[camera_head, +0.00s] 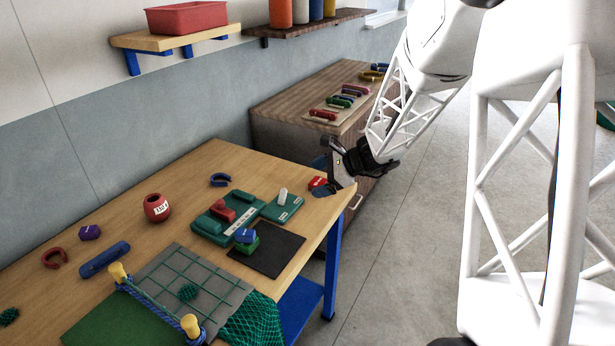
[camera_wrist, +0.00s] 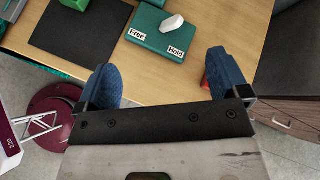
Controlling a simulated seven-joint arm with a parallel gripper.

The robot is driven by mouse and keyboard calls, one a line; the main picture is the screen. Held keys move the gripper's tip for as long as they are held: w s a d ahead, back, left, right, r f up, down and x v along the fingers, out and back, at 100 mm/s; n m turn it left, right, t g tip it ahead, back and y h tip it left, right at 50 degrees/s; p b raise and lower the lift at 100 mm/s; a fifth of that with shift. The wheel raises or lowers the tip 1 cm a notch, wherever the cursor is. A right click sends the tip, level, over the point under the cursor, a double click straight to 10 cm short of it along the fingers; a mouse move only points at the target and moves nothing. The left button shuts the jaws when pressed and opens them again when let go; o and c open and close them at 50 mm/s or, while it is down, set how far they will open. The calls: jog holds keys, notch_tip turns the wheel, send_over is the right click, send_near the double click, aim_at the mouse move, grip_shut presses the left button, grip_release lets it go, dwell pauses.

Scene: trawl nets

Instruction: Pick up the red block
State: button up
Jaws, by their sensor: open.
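A small red block (camera_head: 317,183) with a pale marking sits at the right end of the wooden table, right beside my gripper (camera_head: 325,190) and partly hidden by it. In the wrist view my gripper (camera_wrist: 162,75) has its two blue fingers wide apart with nothing between them. A bit of red (camera_wrist: 205,81) shows at the inner edge of the right finger, mostly hidden behind it. Another red piece (camera_head: 223,214) lies on the green tray (camera_head: 205,228) further left.
A green board marked "Free" and "Held" (camera_wrist: 140,30) bears a white pointer (camera_wrist: 172,23). A black mat (camera_head: 287,243) lies in front, with a blue piece (camera_head: 245,235) on a green one at its edge. A wooden cabinet (camera_head: 285,110) stands behind. The table edge is close below my gripper.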

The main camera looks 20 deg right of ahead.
aim_at(319, 182)
jog(key=w+d+f+m+t, duration=0.2)
jog(key=w+d+f+m, duration=0.1)
jog(key=w+d+f, duration=0.1)
jog(key=w+d+f+m+t, duration=0.2)
jog(key=w+d+f+m, duration=0.2)
jog(key=w+d+f, duration=0.1)
jog(key=shift+w+d+f, duration=0.1)
jog(key=shift+f, duration=0.05)
jog(key=shift+x, duration=1.3)
jog(key=shift+x, duration=2.6)
jog(key=shift+c, duration=0.2)
jog(key=c, duration=1)
